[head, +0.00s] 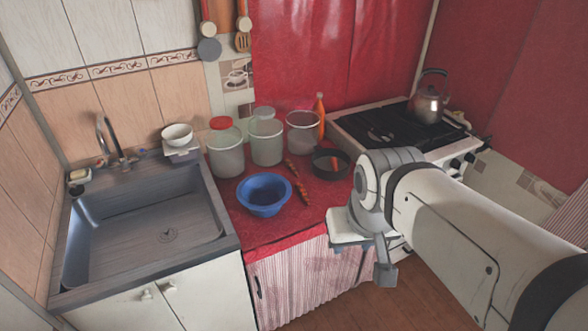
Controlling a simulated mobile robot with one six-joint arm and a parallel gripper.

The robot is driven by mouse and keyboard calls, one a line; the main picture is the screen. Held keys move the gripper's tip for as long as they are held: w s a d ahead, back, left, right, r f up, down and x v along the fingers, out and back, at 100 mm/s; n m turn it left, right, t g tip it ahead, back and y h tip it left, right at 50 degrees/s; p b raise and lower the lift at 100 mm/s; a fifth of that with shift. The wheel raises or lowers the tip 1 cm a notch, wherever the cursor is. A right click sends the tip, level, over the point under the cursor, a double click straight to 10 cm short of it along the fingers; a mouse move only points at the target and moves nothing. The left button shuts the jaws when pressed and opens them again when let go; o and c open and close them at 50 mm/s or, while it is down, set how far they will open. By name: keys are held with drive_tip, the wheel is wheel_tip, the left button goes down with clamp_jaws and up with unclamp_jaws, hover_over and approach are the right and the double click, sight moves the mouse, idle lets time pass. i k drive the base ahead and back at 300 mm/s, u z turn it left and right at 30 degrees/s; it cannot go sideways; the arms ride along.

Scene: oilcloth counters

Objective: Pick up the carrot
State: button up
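A thin orange-brown shape that looks like a carrot (301,190) lies on the red oilcloth counter (262,229), between the blue bowl and the black round pan. A similar thin orange piece (291,168) lies just behind it; I cannot tell whether they are one thing or two. My gripper (385,272) hangs in front of the counter's right end, apart from the carrot and to its right and nearer. My own arm covers most of it, and its fingers do not show clearly enough to tell open from shut.
A blue bowl (264,191) stands left of the carrot. Glass jars (226,158) line the back, with an orange bottle (319,115). A black pan (331,172) stands right, holding something orange. A sink (150,225) is left; a stove with a kettle (429,104) is right.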

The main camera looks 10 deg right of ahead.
sight(300, 186)
drive_tip(key=z, duration=0.05)
drive_tip(key=i, duration=0.95)
drive_tip(key=u, duration=0.1)
